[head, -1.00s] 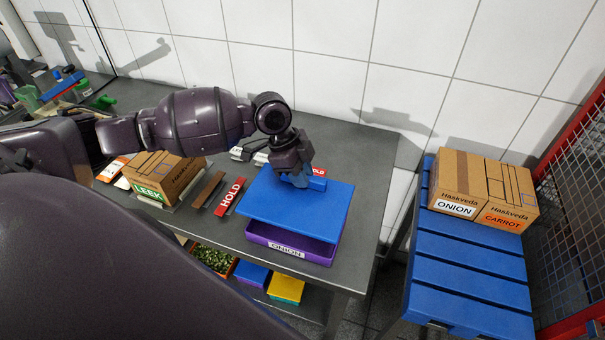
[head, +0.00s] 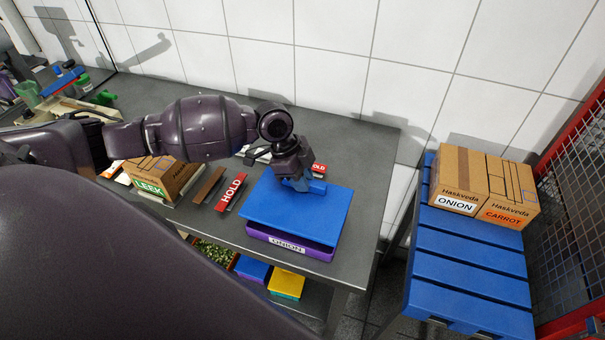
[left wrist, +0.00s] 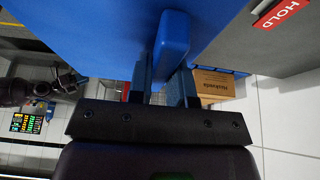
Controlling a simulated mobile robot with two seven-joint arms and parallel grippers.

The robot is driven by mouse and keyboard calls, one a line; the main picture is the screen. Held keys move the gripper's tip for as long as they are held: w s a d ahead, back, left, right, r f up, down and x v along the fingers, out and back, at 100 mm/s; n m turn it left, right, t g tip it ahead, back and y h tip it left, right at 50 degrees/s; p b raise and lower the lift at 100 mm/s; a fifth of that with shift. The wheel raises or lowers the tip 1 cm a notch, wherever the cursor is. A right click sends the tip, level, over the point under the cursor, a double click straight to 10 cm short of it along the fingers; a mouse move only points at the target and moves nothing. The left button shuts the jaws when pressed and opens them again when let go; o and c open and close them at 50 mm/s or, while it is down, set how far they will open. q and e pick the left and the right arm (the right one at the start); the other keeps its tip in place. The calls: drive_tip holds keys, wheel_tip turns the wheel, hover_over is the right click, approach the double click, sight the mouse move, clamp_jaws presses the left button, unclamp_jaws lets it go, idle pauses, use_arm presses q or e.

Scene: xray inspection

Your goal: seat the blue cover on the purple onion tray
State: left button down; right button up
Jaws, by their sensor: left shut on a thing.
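The blue cover (head: 296,213) lies over the purple onion tray (head: 291,247) near the table's right end. The tray's front wall and white label show below the cover's front edge. A narrow gap shows there, and I cannot tell whether the cover touches the tray's rim. My left gripper (head: 299,184) is shut on the cover's raised handle at the far side. In the left wrist view the fingers (left wrist: 164,82) stand on both sides of the blue handle (left wrist: 173,35), with the cover (left wrist: 100,30) beyond.
A leek box (head: 165,178) and a red HOLD sign (head: 231,190) stand left of the tray. Another HOLD sign is behind the gripper. Onion (head: 458,180) and carrot (head: 509,190) boxes sit on a blue slatted stand (head: 468,262) at right. Bins sit on a lower shelf.

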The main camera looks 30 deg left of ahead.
use_arm(q)
wheel_tip(320, 180, down, 2)
drive_tip(key=shift+f+b, duration=0.1)
drive_tip(key=shift+b, duration=0.25)
drive_tip(key=shift+f, duration=0.2)
use_arm(e)
drive_tip(key=shift+w+a+r, duration=0.1)
drive_tip(key=shift+w+a, duration=0.05)
drive_tip(key=shift+w, duration=0.5)
drive_tip(key=shift+s, duration=0.1)
drive_tip(key=shift+s+f, duration=0.2)
drive_tip(key=shift+s, duration=0.3)
use_arm(q)
drive_tip(key=shift+p, duration=0.35)
use_arm(e)
drive_tip(key=shift+w+r, duration=0.1)
drive_tip(key=shift+r, duration=0.1)
